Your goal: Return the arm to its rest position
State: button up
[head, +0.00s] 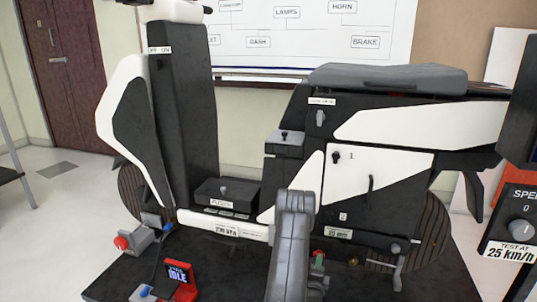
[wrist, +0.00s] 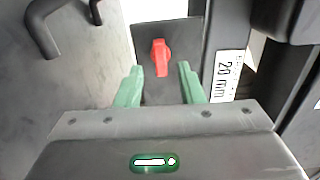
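My arm (head: 294,240) rises at the bottom centre of the head view, in front of the black and white scooter rig (head: 375,185). My gripper (wrist: 160,68) shows in the wrist view with two green fingers spread apart. A red knob (wrist: 160,52) on a dark plate lies ahead, in line with the gap between the fingers. Clear space shows on both sides of the knob, and nothing is held. In the head view my arm hides most of the gripper; a small patch of green and red shows just right of it.
A "20 mm" label (wrist: 228,75) is right of the knob. A dark handle (wrist: 45,30) is at the upper left. A red IDLE sign (head: 180,280) and red-knobbed box (head: 128,242) stand on the dark platform. A speed panel (head: 515,230) is at the right edge.

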jog(key=x, duration=0.3)
jog(key=shift+w+b, duration=0.15)
jog(key=shift+b, duration=0.15)
jog(key=p+v, duration=0.4)
jog(key=v, duration=0.9)
jog(key=w+d+n+b, duration=0.3)
jog(key=w+n+b, duration=0.1)
jog(key=w+n, duration=0.6)
jog(key=w, duration=0.2)
jog(key=shift+w+d+r+n, duration=0.25)
jog(key=shift+d+n, duration=0.05)
jog(key=shift+n, duration=0.1)
dwell(0.5)
